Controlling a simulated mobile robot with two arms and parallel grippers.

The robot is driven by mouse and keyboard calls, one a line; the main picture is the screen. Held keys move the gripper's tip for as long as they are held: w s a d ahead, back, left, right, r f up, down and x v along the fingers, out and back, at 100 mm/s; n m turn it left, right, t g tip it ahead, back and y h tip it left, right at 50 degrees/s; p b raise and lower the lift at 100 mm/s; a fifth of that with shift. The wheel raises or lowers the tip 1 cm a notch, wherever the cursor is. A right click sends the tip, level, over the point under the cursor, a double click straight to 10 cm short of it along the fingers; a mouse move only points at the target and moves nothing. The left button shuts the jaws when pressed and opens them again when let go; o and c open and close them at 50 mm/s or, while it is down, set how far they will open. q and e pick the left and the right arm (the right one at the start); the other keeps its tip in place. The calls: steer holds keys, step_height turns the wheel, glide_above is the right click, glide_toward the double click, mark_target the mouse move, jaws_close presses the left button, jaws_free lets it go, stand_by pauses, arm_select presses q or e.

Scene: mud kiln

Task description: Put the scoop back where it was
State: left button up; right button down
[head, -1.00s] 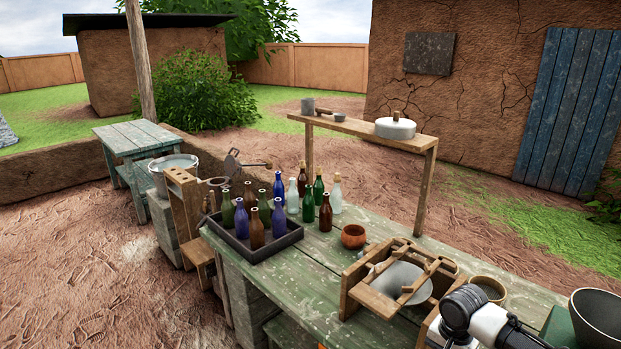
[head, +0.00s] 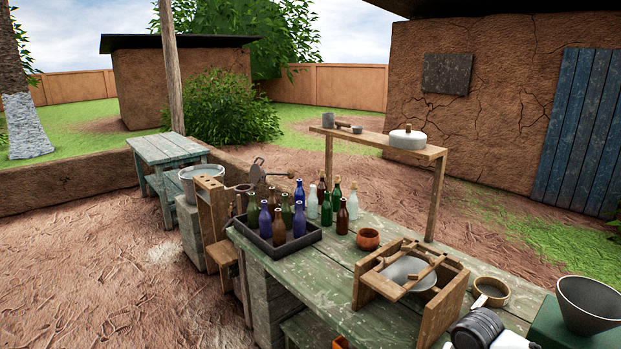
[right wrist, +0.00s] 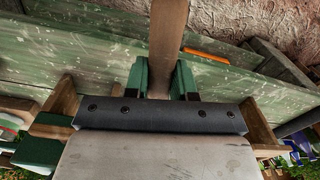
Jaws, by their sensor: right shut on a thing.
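My right gripper (right wrist: 161,80) is shut on a brown wooden handle (right wrist: 168,35) in the right wrist view. The handle runs up out of the top of that view, so its far end is hidden; I take it as the scoop's handle, but no scoop bowl shows on it. In the head view only a dark and white part of my right arm shows at the bottom right edge, and the gripper and what it holds are out of frame. My left gripper is in neither view.
The green workbench (head: 345,292) holds a bottle tray (head: 282,246), an orange bowl (head: 368,239), a wooden frame with a metal pan (head: 405,276), a round sieve-like vessel (head: 505,297) and a dark funnel (head: 590,302). A raised shelf (head: 375,138) carries a lidded pot (head: 407,141).

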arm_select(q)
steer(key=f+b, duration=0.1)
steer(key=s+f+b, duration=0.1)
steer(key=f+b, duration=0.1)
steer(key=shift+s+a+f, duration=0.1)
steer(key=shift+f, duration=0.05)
arm_select(e)
steer(key=s+a+r+n, duration=0.5)
steer(key=s+a+n, duration=0.2)
steer(key=s, duration=0.6)
steer(key=shift+s+a+r+n, duration=0.2)
steer(key=shift+a+n, duration=0.2)
steer(key=shift+a, duration=0.7)
steer(key=shift+a+f, duration=0.1)
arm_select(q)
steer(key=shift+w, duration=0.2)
